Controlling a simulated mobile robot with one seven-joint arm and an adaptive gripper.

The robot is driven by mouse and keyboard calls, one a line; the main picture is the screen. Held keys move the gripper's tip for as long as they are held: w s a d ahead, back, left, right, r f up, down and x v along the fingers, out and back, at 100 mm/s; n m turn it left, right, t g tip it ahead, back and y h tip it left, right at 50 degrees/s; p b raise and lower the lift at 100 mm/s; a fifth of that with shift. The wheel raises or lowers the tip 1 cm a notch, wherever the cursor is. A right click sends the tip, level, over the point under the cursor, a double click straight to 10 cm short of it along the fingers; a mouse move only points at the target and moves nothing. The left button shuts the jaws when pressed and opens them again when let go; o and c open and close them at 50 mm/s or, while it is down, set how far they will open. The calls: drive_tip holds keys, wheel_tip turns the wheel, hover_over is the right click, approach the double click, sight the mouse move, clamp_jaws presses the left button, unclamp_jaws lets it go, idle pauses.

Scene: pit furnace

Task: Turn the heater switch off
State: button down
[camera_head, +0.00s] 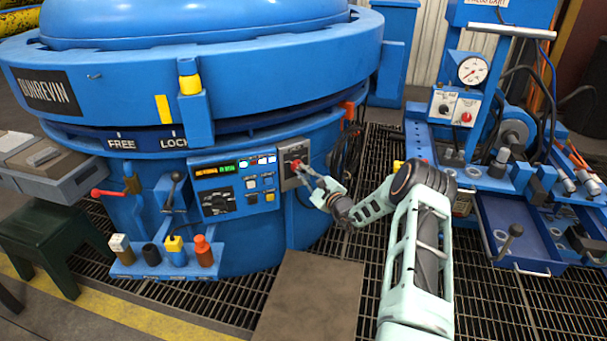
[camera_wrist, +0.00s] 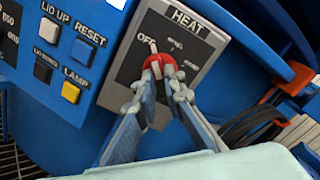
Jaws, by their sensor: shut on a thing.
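The heater switch is a red knob (camera_wrist: 160,62) on a grey plate marked HEAT (camera_wrist: 186,22). It also shows in the head view as a small red spot (camera_head: 296,163) on the furnace's front. My gripper (camera_wrist: 160,76) is shut on the knob, with one fingertip on each side of it. In the head view my gripper (camera_head: 302,168) reaches the plate from the right. A short white mark (camera_wrist: 153,46) shows at the knob's upper edge, close to the word OFF.
A control panel (camera_head: 236,185) with a display and buttons is left of the switch plate. A lamp button (camera_wrist: 71,92) is near the left finger. Orange hooks and hoses (camera_head: 348,150) hang to the right. A blue tool cart (camera_head: 520,215) stands farther right.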

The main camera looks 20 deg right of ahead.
drive_tip(key=shift+n, duration=0.6)
drive_tip(key=c, duration=2)
unclamp_jaws()
drive_tip(key=v, duration=1.2)
